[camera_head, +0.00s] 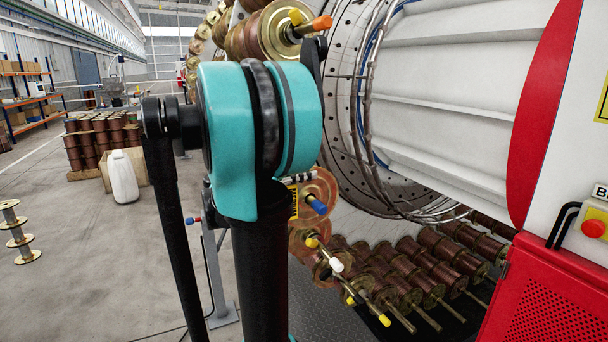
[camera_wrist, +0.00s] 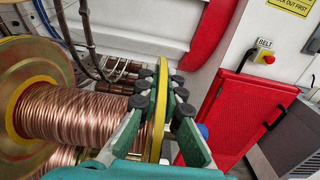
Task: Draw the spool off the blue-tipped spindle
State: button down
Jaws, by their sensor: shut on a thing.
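In the wrist view, a spool wound with copper wire (camera_wrist: 85,113) lies across the left half, its yellow-rimmed end flange (camera_wrist: 160,75) edge-on near the middle. My gripper (camera_wrist: 161,93) is shut on this flange, with dark finger pads on both sides. The blue tip (camera_wrist: 203,131) of the spindle shows just right of the fingers. In the head view, the blue tip (camera_head: 319,207) sticks out in front of a copper-coloured spool flange (camera_head: 322,187). My arm hides my gripper there. I cannot tell how far along the spindle the spool sits.
Other spools (camera_head: 428,283) sit on spindles below, some with yellow or white tips. An orange-tipped spindle (camera_head: 321,22) is above. A red guard panel (camera_head: 541,308) with a red button (camera_head: 593,228) stands at right. A white jug (camera_head: 123,178) and open floor are at left.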

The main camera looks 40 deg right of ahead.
jog(key=shift+s+a+r, duration=0.1)
jog(key=shift+s+a, duration=0.15)
jog(key=shift+s, duration=0.8)
jog(key=shift+s+a, duration=0.2)
jog(key=shift+s, duration=0.9)
jog(key=s+a, duration=0.2)
jog(key=s, duration=0.6)
jog(key=shift+s, duration=0.3)
jog(key=shift+s+a, duration=0.1)
jog(key=shift+s, duration=0.05)
jog(key=s+a, duration=0.2)
jog(key=s, duration=0.6)
jog(key=shift+s+m, duration=0.2)
jog(key=shift+m, duration=0.1)
dwell(1.0)
jog(key=shift+s, duration=0.1)
dwell(0.4)
